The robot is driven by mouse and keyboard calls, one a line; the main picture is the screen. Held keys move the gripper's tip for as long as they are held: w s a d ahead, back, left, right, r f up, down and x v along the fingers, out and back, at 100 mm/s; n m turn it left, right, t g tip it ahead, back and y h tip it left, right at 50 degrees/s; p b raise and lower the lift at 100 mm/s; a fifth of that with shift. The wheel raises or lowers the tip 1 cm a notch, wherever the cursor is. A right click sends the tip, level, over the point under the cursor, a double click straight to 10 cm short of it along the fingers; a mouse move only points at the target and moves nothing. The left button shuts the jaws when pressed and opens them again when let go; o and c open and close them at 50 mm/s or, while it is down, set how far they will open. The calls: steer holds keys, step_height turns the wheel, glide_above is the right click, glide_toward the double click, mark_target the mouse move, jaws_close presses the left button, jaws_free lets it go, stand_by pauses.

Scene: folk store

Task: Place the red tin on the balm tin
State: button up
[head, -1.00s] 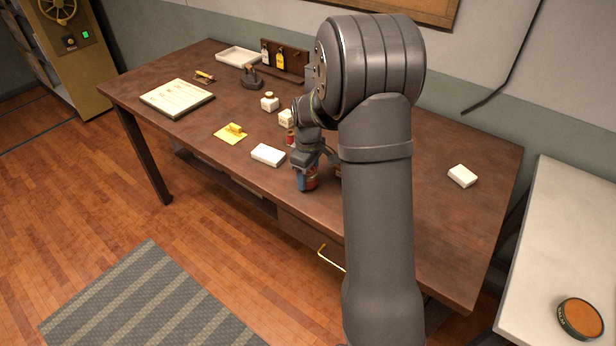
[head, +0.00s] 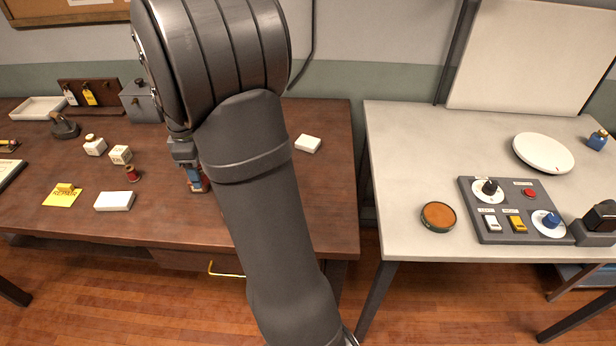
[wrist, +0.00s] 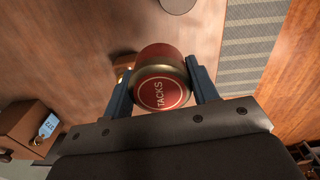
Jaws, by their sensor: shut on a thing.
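In the head view my gripper (head: 197,183) is over the brown desk, partly hidden by my arm, and only a little of the red tin shows. I cannot tell how high the tin is above the desk. A round tin with an orange-brown lid and green side, seemingly the balm tin (head: 438,216), sits on the pale table to the right, near its front left corner. Nothing lies on its lid.
A control panel (head: 515,211) with knobs and switches lies right of the round tin, and a white dish (head: 543,153) behind. A gap separates the brown desk (head: 310,205) from the pale table (head: 405,140). A white block (head: 308,144) and white box (head: 114,201) lie on the desk.

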steer(key=shift+d, duration=0.1)
steer(key=w+d+m, duration=0.2)
steer(key=d+m, duration=0.1)
steer(key=d, duration=0.9)
steer(key=w+d+r+m, duration=0.1)
steer(key=w+d+m, duration=0.2)
steer(key=d, duration=0.9)
steer(key=w+d+m, duration=0.2)
steer(key=d+m, duration=0.1)
steer(key=d, duration=1)
steer(key=s+d+m, duration=0.3)
steer(key=s+d, duration=0.3)
steer(key=d, duration=0.3)
steer(key=s+d+r+m, duration=0.1)
steer(key=s+d+m, duration=0.2)
steer(key=s+d, duration=0.45)
steer(key=s+d+m, duration=0.3)
steer(key=s+d, duration=0.2)
steer(key=d, duration=0.6)
glide_above(440, 215)
step_height(440, 215, down, 7)
steer(key=shift+r, duration=0.2)
steer(key=shift+f, duration=1.95)
steer(key=shift+f, duration=0.1)
